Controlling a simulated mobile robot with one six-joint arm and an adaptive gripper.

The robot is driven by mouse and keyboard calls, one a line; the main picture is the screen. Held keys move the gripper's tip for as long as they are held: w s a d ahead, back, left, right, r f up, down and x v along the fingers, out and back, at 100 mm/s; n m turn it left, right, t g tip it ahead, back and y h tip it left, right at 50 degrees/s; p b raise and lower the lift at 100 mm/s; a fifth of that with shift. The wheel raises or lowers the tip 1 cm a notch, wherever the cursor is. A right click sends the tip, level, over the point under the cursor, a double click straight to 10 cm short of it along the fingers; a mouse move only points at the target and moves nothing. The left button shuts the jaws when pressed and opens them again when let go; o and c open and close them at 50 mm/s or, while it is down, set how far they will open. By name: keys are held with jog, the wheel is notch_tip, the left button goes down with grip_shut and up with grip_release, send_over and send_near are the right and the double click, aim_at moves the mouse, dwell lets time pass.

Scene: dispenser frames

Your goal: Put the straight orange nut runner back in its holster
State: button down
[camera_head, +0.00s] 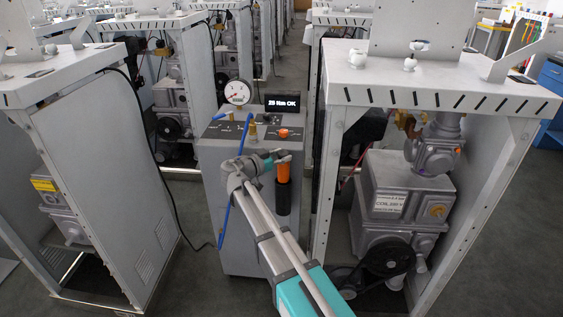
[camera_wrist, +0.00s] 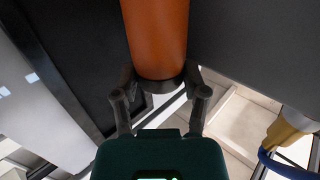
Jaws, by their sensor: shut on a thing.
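The straight orange nut runner (camera_head: 283,172) hangs upright at the front right of a grey cabinet. My gripper (camera_head: 277,158) is shut on its upper end. In the wrist view, the fingers of my gripper (camera_wrist: 162,94) close from both sides near the dark end ring of the orange nut runner (camera_wrist: 158,40). A black cylindrical part (camera_head: 283,198) lies directly below the orange body, in line with it. I cannot tell whether this is the holster or the tool's own lower part, nor how deep the tool sits.
The grey cabinet (camera_head: 240,235) carries a pressure gauge (camera_head: 238,93), a display (camera_head: 282,103) and an orange knob (camera_head: 283,132). A blue hose (camera_head: 225,205) loops down its front near my arm. Machine frames stand close on the left (camera_head: 75,85) and right (camera_head: 440,98).

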jog(key=shift+f, duration=0.35)
jog(key=shift+c, duration=2)
grip_release()
jog(key=shift+r, duration=0.25)
jog(key=v, duration=1.2)
jog(key=shift+p, duration=0.4)
jog(key=shift+s+f, duration=0.1)
jog(key=shift+s, duration=0.05)
